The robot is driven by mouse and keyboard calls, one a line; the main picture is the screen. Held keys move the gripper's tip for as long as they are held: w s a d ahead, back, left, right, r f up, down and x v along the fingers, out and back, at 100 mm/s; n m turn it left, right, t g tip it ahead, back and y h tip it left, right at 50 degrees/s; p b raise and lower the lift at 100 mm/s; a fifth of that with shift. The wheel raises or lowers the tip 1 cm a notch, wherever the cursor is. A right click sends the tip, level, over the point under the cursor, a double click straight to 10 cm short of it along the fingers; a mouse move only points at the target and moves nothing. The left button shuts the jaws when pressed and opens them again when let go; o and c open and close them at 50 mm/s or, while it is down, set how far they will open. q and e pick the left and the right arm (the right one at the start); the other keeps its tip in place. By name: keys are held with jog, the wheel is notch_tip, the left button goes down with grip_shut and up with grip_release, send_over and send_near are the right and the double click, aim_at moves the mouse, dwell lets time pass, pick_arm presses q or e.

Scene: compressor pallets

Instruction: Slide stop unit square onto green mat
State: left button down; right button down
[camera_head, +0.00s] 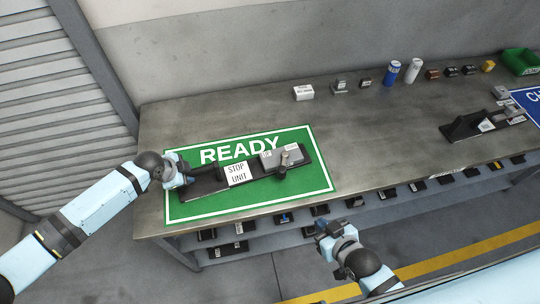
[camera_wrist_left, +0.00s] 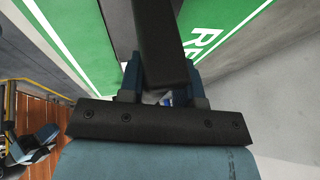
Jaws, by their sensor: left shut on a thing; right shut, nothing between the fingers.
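The stop unit (camera_head: 238,174) is a dark flat base with a white "STOP UNIT" label, a grey block and a black handle at its left end. It lies on the green mat (camera_head: 210,207) marked READY, slightly tilted to the mat's edges, with its right end higher in the head view. My left gripper (camera_head: 184,172) is shut on the unit's black handle (camera_wrist_left: 160,45). Green mat (camera_wrist_left: 215,25) also shows around it in the left wrist view. My right gripper (camera_head: 325,230) is shut and empty, in front of the table edge.
The grey table (camera_head: 390,135) has free room right of the mat. A second dark unit (camera_head: 480,124) stands by a blue mat (camera_head: 528,98). A white box (camera_head: 303,92), a blue can (camera_head: 391,72) and a green bin (camera_head: 521,61) line the back. A lower shelf (camera_head: 275,222) holds several dark parts.

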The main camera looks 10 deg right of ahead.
pick_arm(q)
jog(key=shift+s+a+f, duration=0.1)
jog(key=shift+a+f, duration=0.1)
jog(key=shift+f, duration=0.15)
jog(key=c, duration=1)
grip_release()
jog(key=shift+c, duration=0.2)
jog(key=o, duration=0.3)
jog(key=shift+r, duration=0.1)
jog(key=shift+r, duration=0.25)
jog(key=v, duration=1.1)
jog(key=shift+a+r, duration=0.15)
jog(key=shift+r, duration=0.05)
